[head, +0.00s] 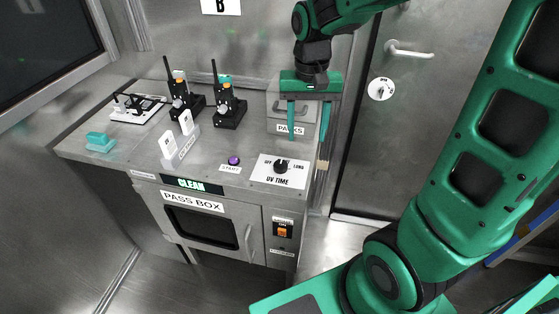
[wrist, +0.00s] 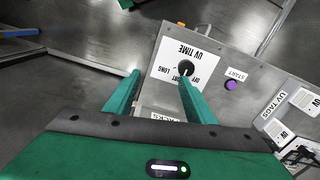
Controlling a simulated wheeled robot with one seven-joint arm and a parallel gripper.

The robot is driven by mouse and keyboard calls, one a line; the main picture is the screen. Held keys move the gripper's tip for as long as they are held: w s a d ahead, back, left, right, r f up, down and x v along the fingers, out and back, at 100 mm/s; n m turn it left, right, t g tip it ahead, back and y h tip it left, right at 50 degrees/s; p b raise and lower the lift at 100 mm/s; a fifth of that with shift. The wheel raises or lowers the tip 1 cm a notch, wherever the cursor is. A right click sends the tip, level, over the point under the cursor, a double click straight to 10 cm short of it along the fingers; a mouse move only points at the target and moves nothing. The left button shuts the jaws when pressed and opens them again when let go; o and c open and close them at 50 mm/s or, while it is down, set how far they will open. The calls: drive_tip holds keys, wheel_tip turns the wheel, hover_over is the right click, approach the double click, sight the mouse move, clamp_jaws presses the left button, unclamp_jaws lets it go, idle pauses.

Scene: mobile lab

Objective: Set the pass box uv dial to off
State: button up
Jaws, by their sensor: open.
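The UV dial is a black round knob (head: 281,166) on a white card marked UV TIME (head: 296,179), on the pass box (head: 216,222) top near its right front corner. OFF is printed at its left and LONG at its right in the head view. The wrist view shows my gripper (wrist: 159,76) too.
A purple START button (head: 234,160) sits left of the dial. A door with a lever handle (head: 408,50) is at the right.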

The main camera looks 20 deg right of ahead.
hover_over(281, 163)
drive_tip(key=f, duration=0.1)
wheel_tip(281, 163, down, 11)
drive_tip(key=shift+s+a+f, duration=0.1)
idle(0.4)
drive_tip(key=c, duration=1)
drive_tip(key=shift+d, duration=0.25)
drive_tip(key=shift+c, duration=0.3)
drive_tip(key=shift+a+n, duration=0.15)
drive_tip(key=shift+n, duration=0.15)
